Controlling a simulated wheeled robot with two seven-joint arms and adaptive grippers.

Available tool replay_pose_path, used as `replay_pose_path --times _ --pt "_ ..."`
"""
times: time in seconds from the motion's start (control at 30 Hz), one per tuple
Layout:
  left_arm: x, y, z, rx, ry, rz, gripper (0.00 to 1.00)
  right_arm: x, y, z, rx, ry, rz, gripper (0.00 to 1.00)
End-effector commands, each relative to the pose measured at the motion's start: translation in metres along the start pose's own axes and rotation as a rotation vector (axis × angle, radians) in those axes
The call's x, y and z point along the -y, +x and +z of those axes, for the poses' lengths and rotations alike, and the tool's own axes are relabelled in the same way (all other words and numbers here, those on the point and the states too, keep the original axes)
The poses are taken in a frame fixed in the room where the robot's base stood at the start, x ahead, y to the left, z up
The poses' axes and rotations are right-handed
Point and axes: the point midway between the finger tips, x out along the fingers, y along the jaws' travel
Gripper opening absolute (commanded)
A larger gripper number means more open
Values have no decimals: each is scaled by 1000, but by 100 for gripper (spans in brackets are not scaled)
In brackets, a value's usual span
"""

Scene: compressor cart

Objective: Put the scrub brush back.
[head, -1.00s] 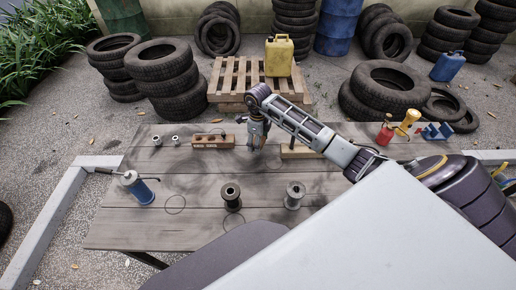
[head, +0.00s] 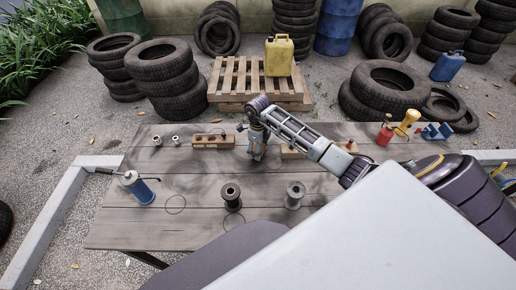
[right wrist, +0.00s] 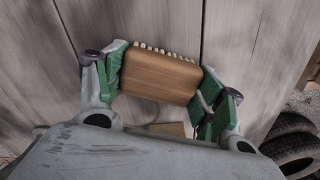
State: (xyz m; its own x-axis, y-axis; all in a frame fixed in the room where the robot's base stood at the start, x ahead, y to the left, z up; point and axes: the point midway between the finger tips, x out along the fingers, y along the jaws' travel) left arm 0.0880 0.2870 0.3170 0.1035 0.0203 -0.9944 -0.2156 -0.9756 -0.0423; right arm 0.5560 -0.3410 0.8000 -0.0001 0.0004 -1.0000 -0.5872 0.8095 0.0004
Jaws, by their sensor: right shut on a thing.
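The scrub brush (right wrist: 158,76) has a brown wooden block and a row of pale bristles along its upper edge in the right wrist view. My right gripper (right wrist: 163,82) is shut on it, with green pads at the two ends of the block. In the head view my right gripper (head: 257,156) is over the back middle of the table, and the brush is hard to make out there. I cannot tell whether the brush touches the tabletop. My left gripper is not in view.
On the table (head: 110,225), a wooden block (head: 208,142) lies left of my gripper and a wooden piece (head: 291,153) right of it. Two spools (head: 232,197) and a blue can (head: 139,187) stand nearer. A red bottle (head: 385,135) stands back right. The front left is clear.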

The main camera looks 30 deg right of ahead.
Motion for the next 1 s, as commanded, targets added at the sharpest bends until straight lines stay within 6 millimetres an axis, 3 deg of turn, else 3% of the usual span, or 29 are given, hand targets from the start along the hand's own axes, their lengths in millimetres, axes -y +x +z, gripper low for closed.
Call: replay_pose_path --times 0.37,0.4,0.53,1.0 --pt "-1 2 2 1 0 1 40 0 3 0 0 -1 -1 47" --pt "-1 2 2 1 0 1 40 0 3 0 0 -1 0 73" --pt "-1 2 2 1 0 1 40 0 2 0 0 -1 0 90" --pt "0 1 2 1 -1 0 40 0 1 0 0 0 0 91"
